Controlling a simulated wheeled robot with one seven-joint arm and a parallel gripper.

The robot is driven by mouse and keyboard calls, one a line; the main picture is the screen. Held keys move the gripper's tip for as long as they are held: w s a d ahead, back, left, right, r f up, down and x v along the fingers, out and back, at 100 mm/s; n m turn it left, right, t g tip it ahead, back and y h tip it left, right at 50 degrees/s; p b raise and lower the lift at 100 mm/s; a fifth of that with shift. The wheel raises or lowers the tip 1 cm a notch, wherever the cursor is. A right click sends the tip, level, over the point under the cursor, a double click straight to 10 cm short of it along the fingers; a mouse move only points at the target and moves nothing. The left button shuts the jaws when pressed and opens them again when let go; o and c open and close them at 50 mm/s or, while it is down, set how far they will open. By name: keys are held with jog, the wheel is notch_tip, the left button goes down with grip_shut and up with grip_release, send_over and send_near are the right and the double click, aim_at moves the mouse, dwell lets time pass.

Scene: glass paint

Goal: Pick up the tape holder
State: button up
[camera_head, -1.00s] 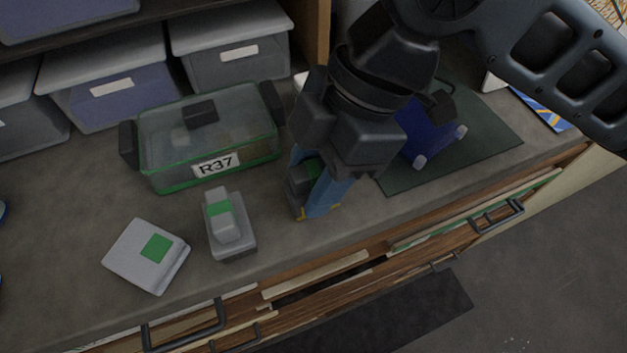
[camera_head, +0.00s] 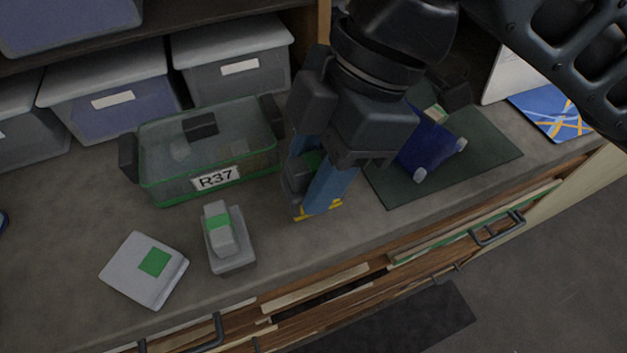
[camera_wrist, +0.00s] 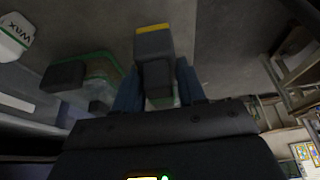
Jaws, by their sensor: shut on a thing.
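The tape holder (camera_head: 296,181) appears to be the dark grey piece with a green patch between my gripper's blue fingers. Its lower end shows yellow marks, and the fingers hide much of it. My gripper (camera_head: 318,190) points down at the front of the counter and is shut on this piece. In the wrist view, the grey block with a yellow edge (camera_wrist: 153,45) sits between the blue fingers of my gripper (camera_wrist: 157,88). I cannot tell whether it still touches the counter.
A green-rimmed clear box marked R37 (camera_head: 152,196) stands left of my gripper. A grey block-shaped item (camera_head: 236,254) and a flat white item (camera_head: 134,270), both with green patches, lie front left. A blue object (camera_head: 425,146) sits on a dark mat (camera_head: 480,155) at right. Storage bins (camera_head: 232,72) stand behind.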

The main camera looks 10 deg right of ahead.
jog(key=s+d+r+b, duration=0.1)
jog(key=s+d+r, duration=0.1)
jog(key=d+r, duration=0.5)
jog(key=d, duration=0.4)
jog(key=shift+d+r, duration=0.25)
jog(key=shift+r, duration=0.1)
jog(key=o, duration=0.5)
jog(key=c, duration=0.3)
